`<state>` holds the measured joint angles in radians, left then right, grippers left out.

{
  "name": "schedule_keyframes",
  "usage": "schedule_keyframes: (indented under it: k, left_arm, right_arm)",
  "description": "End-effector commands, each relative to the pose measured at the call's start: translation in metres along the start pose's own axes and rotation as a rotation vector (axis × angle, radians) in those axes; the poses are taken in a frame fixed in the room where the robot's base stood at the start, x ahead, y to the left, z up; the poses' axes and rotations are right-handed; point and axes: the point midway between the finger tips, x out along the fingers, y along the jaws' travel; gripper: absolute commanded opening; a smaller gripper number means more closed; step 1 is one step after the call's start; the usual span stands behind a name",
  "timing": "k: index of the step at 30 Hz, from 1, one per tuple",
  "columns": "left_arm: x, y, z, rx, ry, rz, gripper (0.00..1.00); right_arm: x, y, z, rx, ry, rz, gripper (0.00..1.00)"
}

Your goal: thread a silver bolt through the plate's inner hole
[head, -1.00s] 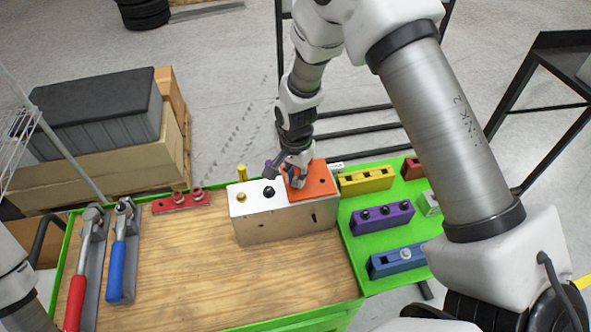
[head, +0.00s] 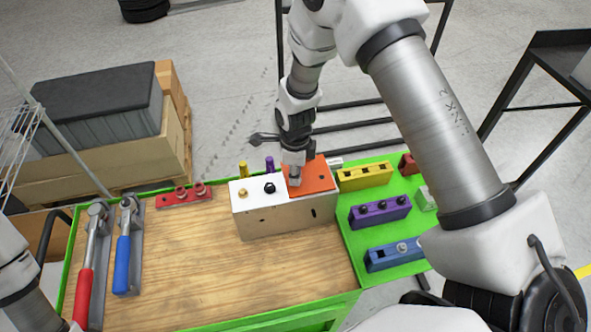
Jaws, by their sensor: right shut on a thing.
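The orange plate (head: 318,181) lies on the right part of the top of a silver-white block (head: 262,222). One dark hole shows at its right side. My right gripper (head: 294,178) points down over the plate's left part, its tips close to the surface. It is shut on a small grey thing, apparently the silver bolt, mostly hidden by the fingers. The inner hole is hidden under the gripper, so I cannot tell whether the bolt is in it. Another silver bolt (head: 402,247) stands in the blue holder (head: 380,261). My left gripper is out of view.
A brass bolt (head: 242,193) and a black bolt (head: 269,187) sit on the block's left part. Yellow (head: 365,177) and purple (head: 365,219) holders stand on the green surface at right. Red (head: 82,285) and blue (head: 122,265) handled tools lie left.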

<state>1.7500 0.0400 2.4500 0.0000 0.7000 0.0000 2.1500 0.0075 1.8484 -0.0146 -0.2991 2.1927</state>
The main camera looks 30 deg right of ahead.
Motion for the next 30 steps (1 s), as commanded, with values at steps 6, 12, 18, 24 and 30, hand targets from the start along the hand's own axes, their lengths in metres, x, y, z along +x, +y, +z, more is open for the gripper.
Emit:
schedule_keyframes:
  k: [6,12,18,24,30]
  left_arm:
    - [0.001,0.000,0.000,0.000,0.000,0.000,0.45]
    - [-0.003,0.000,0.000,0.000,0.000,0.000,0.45]
    - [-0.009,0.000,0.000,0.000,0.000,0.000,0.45]
    - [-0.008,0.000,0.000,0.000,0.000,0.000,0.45]
    - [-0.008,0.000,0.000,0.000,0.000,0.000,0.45]
  right_arm:
    - [0.005,0.005,-0.003,0.043,0.009,0.013,0.00]
    - [0.004,0.005,-0.003,0.170,0.011,0.013,0.00]
    - [0.006,0.004,-0.004,0.582,0.014,0.012,0.00]
    - [0.008,0.004,-0.004,0.694,0.014,0.010,0.00]
    - [0.008,0.004,-0.004,0.691,0.014,0.010,0.49]
